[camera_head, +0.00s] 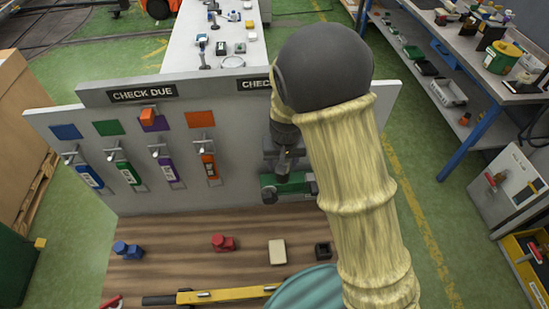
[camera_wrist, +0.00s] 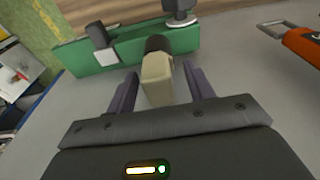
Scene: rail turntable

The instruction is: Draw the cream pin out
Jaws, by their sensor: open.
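The cream pin (camera_wrist: 157,82) shows in the wrist view as a pale blocky handle with a dark far end, at the green fixture (camera_wrist: 125,48) on the grey panel. My gripper (camera_wrist: 160,72) is open, with one dark finger on each side of the pin. In the head view the green fixture (camera_head: 292,188) sits low on the panel, and my arm hides the pin.
The panel (camera_head: 250,112) carries several coloured tags on hooks to the left; an orange one (camera_wrist: 305,44) is at right in the wrist view. The wooden bench (camera_head: 180,265) below holds blue, red, cream and black blocks and a yellow bar (camera_head: 230,294).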

